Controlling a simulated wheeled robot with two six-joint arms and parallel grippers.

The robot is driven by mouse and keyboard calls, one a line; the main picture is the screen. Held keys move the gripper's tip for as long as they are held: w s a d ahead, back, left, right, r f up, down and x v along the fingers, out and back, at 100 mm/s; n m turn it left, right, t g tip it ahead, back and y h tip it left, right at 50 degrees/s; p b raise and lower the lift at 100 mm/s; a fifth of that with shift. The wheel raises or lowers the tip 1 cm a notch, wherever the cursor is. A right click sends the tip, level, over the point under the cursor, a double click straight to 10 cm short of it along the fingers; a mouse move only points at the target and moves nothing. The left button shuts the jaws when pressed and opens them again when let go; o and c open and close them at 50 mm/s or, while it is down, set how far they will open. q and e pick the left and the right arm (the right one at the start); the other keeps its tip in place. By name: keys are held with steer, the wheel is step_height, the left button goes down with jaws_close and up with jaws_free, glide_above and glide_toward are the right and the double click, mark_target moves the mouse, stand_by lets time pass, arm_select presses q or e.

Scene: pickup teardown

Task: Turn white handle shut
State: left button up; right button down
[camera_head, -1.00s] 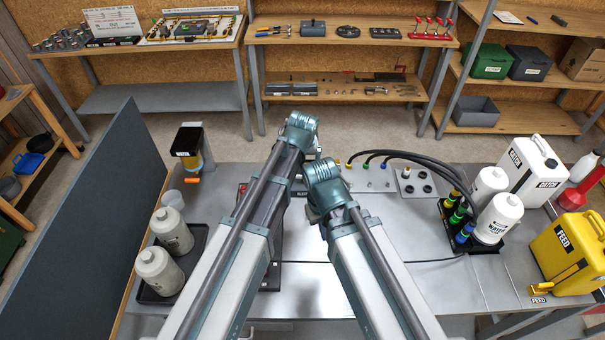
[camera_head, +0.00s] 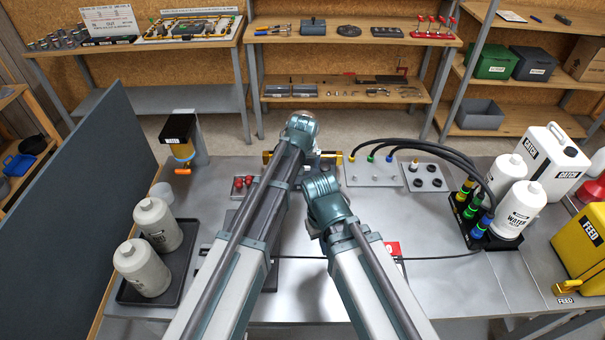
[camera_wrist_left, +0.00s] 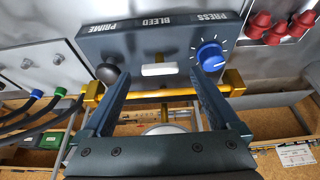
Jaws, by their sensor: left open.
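In the left wrist view, which is upside down, a dark panel (camera_wrist_left: 127,45) marked PRIME, BLEED and PRESS carries a white handle (camera_wrist_left: 159,69) under BLEED. The handle lies crosswise. A black knob (camera_wrist_left: 108,73) and a blue dial (camera_wrist_left: 210,56) flank it. My left gripper (camera_wrist_left: 160,75) is open, its fingers spread on either side of the white handle; I cannot tell whether they touch anything. A gold bar (camera_wrist_left: 165,93) passes across behind the fingers. In the head view my arms hide both grippers and most of the panel.
Red knobs (camera_head: 243,182) stand near the panel. Two bottles sit in a black tray (camera_head: 195,262) at left. A plate with black hoses (camera_head: 372,173), a WATER bottle (camera_head: 520,208) and a yellow FEED can (camera_head: 583,245) are at right. A grey partition (camera_head: 75,210) bounds the left.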

arm_select(q)
steer(key=shift+b+x, duration=0.4)
steer(key=shift+x, duration=0.45)
steer(key=c, duration=1.4)
